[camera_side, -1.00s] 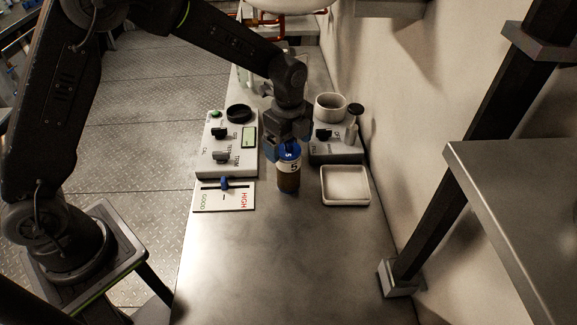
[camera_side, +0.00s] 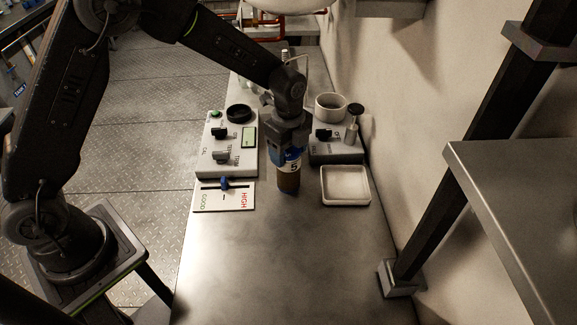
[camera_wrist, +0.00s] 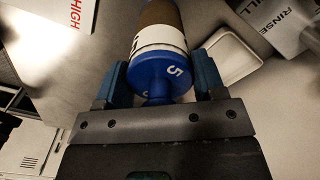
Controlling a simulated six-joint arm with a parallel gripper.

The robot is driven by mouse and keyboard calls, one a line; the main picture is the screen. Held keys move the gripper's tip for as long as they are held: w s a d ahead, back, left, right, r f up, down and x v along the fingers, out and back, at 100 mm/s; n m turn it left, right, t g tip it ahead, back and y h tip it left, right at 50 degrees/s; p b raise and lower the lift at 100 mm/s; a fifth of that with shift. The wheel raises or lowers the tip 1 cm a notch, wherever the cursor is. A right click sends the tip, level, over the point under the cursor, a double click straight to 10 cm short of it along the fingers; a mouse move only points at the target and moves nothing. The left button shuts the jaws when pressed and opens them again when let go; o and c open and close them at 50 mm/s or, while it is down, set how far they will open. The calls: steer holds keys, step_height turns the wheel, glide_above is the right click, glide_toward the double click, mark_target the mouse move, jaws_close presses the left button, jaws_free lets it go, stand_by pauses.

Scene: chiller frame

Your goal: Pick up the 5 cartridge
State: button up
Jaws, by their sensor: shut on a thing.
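The 5 cartridge (camera_side: 288,181) stands upright on the metal bench. It has a brown body, a white band marked 5 and a blue cap. In the wrist view the cartridge (camera_wrist: 158,62) shows its blue cap with a white 5 between the jaws. My gripper (camera_side: 287,153) comes from above and is shut on the cartridge's blue top end, hiding most of the cap in the side view. In the wrist view the fingers of my gripper (camera_wrist: 163,82) sit on both sides of the cap.
A calibration box (camera_side: 207,165) with knobs stands left, with a GOOD/HIGH slider panel (camera_side: 238,199) in front. A rinse box (camera_side: 335,153) with a cup (camera_side: 331,104) stands right, behind a square white tray (camera_side: 346,173). The front of the bench (camera_side: 285,265) is clear.

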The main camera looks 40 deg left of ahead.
steer(key=c, duration=0.3)
steer(key=shift+r, duration=0.15)
steer(key=shift+c, duration=0.2)
